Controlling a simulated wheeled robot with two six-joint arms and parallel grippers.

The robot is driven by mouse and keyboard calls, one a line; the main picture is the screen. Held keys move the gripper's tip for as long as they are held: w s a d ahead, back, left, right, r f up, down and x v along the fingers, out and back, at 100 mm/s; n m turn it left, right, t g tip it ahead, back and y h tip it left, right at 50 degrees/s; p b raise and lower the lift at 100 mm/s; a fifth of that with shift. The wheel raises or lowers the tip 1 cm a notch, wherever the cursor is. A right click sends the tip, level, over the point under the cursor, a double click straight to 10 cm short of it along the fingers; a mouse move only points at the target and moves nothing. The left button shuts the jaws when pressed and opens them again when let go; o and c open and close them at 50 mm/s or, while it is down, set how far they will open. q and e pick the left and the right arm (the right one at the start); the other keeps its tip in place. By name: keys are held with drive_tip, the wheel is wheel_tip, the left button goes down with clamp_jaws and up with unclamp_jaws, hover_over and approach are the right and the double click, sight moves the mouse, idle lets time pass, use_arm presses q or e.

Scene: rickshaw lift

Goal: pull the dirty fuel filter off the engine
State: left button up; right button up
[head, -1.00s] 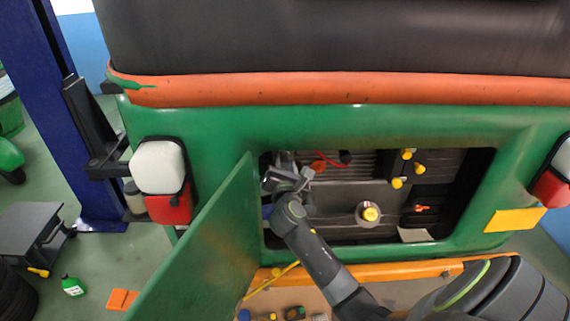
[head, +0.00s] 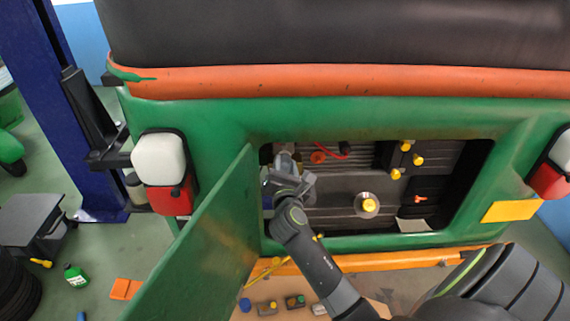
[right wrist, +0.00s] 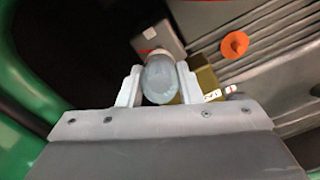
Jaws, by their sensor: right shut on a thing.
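The fuel filter (right wrist: 160,80) is a pale, greyish, see-through rounded body in the right wrist view. My right gripper (right wrist: 159,87) is shut on it, one finger on each side. In the head view my right gripper (head: 290,175) reaches into the left part of the engine bay, and the filter there is mostly hidden by it. A grey block (right wrist: 158,28) with a small red mark sits just behind the filter. The engine (head: 335,192) fills the open bay. I cannot tell whether the filter is still joined to it. My left gripper is not in view.
The green hatch door (head: 205,235) stands open just left of my right arm. An orange-red disc (head: 318,157) and yellow caps (head: 397,174) are on the engine. Small parts (head: 268,307) lie on a tan surface below the orange bumper (head: 400,258).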

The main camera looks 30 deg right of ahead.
sight(286, 170)
drive_tip(key=shift+s+a+f, duration=0.1)
drive_tip(key=shift+s+a, duration=0.25)
drive_tip(key=shift+s, duration=0.2)
drive_tip(key=shift+v, duration=1.85)
